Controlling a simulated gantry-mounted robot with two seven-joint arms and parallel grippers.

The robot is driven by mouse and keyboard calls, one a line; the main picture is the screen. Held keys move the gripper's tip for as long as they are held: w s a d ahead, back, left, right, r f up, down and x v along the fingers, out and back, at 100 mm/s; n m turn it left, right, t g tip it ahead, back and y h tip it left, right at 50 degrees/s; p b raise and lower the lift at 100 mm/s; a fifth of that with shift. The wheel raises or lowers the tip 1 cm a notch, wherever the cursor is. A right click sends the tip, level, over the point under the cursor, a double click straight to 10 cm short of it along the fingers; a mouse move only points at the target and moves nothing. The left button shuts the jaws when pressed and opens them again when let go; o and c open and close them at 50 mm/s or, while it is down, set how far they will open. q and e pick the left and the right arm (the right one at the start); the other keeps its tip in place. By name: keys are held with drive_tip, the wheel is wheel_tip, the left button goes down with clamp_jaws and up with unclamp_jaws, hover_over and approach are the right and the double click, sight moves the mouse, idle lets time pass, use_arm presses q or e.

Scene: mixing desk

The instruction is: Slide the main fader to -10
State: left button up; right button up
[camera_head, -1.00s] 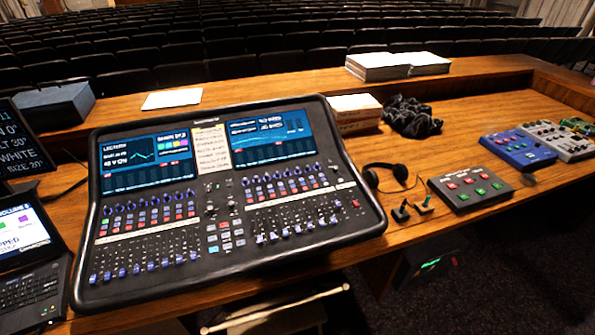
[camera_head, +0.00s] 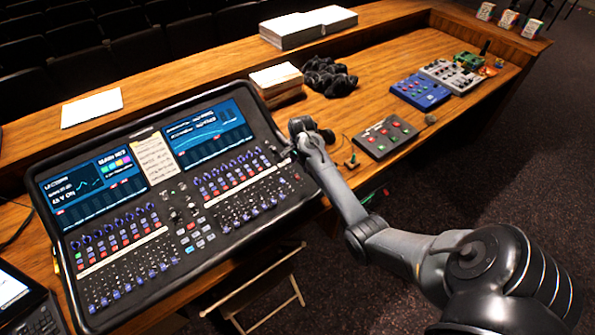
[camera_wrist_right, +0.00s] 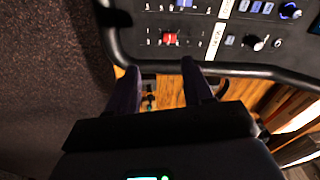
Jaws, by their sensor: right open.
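The mixing desk (camera_head: 178,206) is a wide black console with two blue screens and rows of knobs and faders. In the right wrist view a red fader cap (camera_wrist_right: 168,39) sits in a slot beside a printed scale near the desk's edge. I cannot read the scale numbers. My right gripper (camera_head: 286,153) is over the desk's right edge. In the right wrist view its two dark fingers (camera_wrist_right: 161,70) are apart with nothing between them, short of the red cap and pointing toward it. My left gripper is not in view.
A black button box (camera_head: 385,137), a blue pedal box (camera_head: 420,91) and a grey mixer (camera_head: 452,75) stand to the right. A book stack (camera_head: 277,80) and a black cloth bundle (camera_head: 327,77) lie behind the desk. A folding stool (camera_head: 262,290) stands in front.

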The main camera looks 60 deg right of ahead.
sight(298, 176)
drive_tip(key=f+m, duration=0.1)
drive_tip(key=f, duration=0.2)
drive_tip(key=w+d+f, duration=0.1)
drive_tip(key=f, duration=0.2)
drive_tip(key=w+d+f+m+y+b, duration=0.1)
drive_tip(key=f, duration=0.3)
drive_tip(key=shift+w+d+m, duration=0.1)
drive_tip(key=shift+w+m, duration=0.05)
drive_tip(key=shift+m, duration=0.15)
clamp_jaws()
